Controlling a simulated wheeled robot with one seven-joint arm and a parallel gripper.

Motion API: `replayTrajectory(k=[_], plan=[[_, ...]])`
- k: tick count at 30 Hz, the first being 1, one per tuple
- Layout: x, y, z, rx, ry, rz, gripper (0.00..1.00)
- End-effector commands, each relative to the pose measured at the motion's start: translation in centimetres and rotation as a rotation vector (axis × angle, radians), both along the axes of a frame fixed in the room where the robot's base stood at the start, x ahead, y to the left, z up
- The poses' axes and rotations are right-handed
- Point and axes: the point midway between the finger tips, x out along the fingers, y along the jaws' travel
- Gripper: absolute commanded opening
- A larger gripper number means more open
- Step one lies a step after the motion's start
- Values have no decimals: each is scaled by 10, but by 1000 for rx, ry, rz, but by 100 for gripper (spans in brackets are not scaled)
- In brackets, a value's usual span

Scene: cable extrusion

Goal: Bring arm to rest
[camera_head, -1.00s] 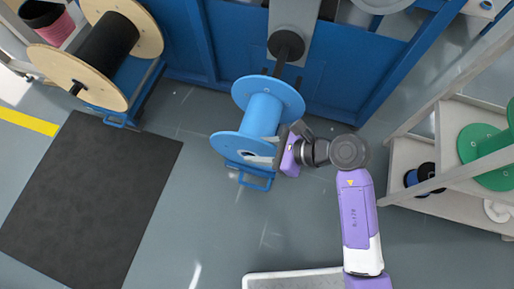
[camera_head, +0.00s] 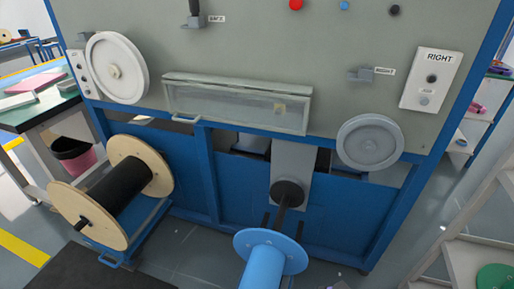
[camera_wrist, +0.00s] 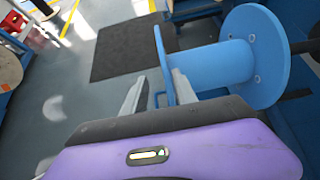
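My gripper (camera_wrist: 158,76) shows in the wrist view with its two grey fingers apart. The rim of one flange of the blue spool (camera_wrist: 222,65) shows in the gap between the fingers; I cannot tell whether either finger touches it. In the head view the blue spool (camera_head: 264,262) stands at the bottom, in front of the machine, cut off by the lower edge. My gripper and most of my arm are outside the head view.
The machine (camera_head: 240,60) with a blue frame fills the head view. A wooden spool with black cable (camera_head: 118,196) stands at left. A shelf (camera_head: 480,255) is at right. The wrist view shows a dark mat (camera_wrist: 130,45) and open grey floor (camera_wrist: 60,85).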

Motion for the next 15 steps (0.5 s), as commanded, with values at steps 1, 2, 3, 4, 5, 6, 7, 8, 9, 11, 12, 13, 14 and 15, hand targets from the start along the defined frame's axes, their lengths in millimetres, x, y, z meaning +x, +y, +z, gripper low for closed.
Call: replayTrajectory(k=[1, 2, 3, 4, 5, 6, 7, 8, 9, 11, 12, 13, 14, 15], plan=[[2, 0, 1, 6, 10, -15, 34], [4, 0, 2, 15, 15, -33, 34], [9, 1, 7, 45, 23, -66, 34], [15, 4, 15, 86, 26, -99, 34], [21, 8, 27, 138, 25, -129, 34], [29, 13, 47, 219, 24, -169, 34], [34, 18, 64, 293, 26, -197, 34], [35, 23, 80, 375, 39, -226, 34], [33, 27, 101, 489, 67, -263, 34], [26, 30, 129, 657, 125, -313, 34], [21, 29, 145, 767, 172, -344, 34], [16, 27, 157, 850, 212, -365, 34], [11, 24, 168, 933, 256, -388, 34], [4, 18, 182, 1042, 319, -417, 34]])
